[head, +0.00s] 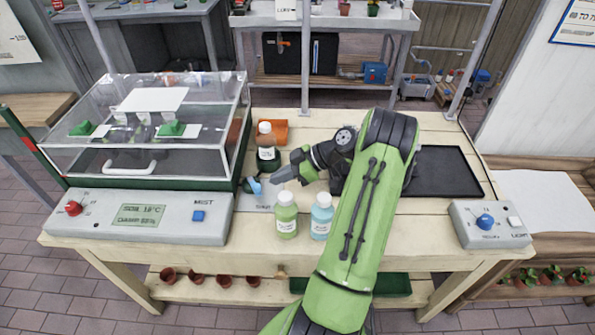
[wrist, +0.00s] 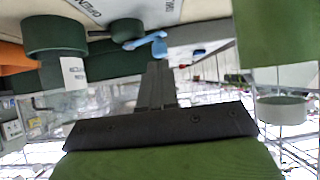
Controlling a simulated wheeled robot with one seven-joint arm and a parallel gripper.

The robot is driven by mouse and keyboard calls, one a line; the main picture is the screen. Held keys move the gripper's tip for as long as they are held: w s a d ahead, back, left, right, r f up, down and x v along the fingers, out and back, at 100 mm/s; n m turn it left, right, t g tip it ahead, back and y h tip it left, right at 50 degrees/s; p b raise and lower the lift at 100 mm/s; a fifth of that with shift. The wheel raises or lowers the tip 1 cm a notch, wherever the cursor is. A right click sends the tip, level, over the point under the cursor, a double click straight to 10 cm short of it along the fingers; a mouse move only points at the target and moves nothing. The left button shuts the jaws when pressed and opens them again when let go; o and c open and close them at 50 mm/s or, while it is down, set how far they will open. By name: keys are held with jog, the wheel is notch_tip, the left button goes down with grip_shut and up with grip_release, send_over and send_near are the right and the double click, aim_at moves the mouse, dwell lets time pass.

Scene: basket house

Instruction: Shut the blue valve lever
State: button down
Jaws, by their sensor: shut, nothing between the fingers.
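The blue valve lever (head: 254,185) sits on a small light plate between the control panel and the bottles. It also shows in the wrist view (wrist: 150,42), just beyond my fingertips, with a dark green round part beside it. My gripper (head: 276,178) is shut and empty, its fingers pointing left towards the lever, just right of it. In the wrist view the closed fingers (wrist: 158,75) appear just short of the lever; I cannot tell whether they touch it. Part of the plate's lettering is hard to read.
A dark bottle (head: 267,147) stands behind my gripper. A green bottle (head: 287,218) and a light blue bottle (head: 322,219) stand in front. A clear case (head: 150,120) and the mist panel (head: 150,217) are left. A black tray (head: 450,172) lies right.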

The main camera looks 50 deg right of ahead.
aim_at(260, 186)
jog(key=x, duration=0.4)
jog(key=a+b, duration=0.1)
jog(key=b, duration=0.1)
jog(key=a+b, duration=0.1)
jog(key=b, duration=0.1)
jog(key=shift+w+a+f, duration=0.2)
jog(key=shift+a, duration=0.1)
jog(key=shift+w+a+r, duration=0.1)
jog(key=shift+a+r, duration=0.05)
jog(key=shift+a, duration=0.15)
jog(key=shift+r, duration=0.1)
